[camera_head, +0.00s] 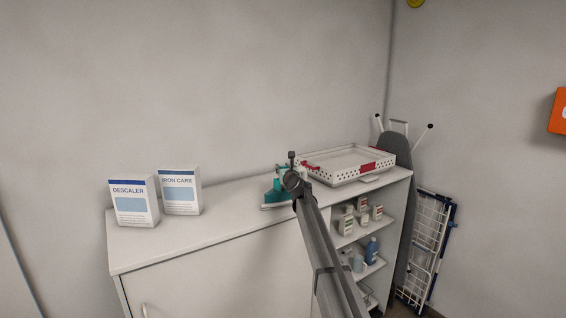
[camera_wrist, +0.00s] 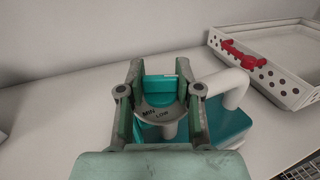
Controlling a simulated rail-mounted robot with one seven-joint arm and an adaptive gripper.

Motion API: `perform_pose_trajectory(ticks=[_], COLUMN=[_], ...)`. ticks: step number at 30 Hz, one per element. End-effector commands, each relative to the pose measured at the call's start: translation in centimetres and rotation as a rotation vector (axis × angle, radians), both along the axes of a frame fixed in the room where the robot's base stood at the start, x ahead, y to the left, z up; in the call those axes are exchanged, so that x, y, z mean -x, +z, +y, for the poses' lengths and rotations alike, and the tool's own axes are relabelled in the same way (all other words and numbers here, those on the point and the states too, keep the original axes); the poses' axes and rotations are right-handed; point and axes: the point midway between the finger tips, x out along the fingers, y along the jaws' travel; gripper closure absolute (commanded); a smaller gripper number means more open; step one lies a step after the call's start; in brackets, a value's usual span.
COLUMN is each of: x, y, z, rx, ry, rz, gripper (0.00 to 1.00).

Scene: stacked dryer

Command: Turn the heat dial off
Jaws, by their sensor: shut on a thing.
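A teal and white iron (camera_wrist: 228,122) sits on the white cabinet top, and in the head view the iron (camera_head: 271,194) is partly covered by my arm. Its heat dial is a teal knob (camera_wrist: 160,88) over a grey disc marked MIN and LOW (camera_wrist: 158,112). My gripper (camera_wrist: 159,80) is shut on the dial, with one finger at each side of the knob. In the head view my arm hides the dial and most of the contact. The far part of the disc's scale and any pointer are hidden, so I cannot tell the exact setting.
A white perforated tray (camera_head: 345,165) with red parts stands right of the iron; it also shows in the wrist view (camera_wrist: 262,71). A descaler box (camera_head: 133,203) and an iron care box (camera_head: 180,192) stand left. The cabinet top (camera_head: 235,203) between is clear.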

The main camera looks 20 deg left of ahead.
Motion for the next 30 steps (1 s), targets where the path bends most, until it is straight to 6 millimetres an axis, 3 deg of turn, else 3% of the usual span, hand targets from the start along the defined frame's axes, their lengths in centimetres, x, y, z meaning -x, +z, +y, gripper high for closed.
perform_pose_trajectory(ticks=[14,15,17,30], x=[-0.06,-0.06,-0.06,0.48], y=[0.18,0.19,0.19,0.12], z=[-0.08,-0.08,-0.08,-0.39], rx=[-0.005,-0.005,-0.005,-0.004], ry=[-0.026,-0.026,-0.025,-0.024], rz=[-0.009,-0.009,-0.009,-0.007], gripper=[1.0,0.56,0.4,0.4])
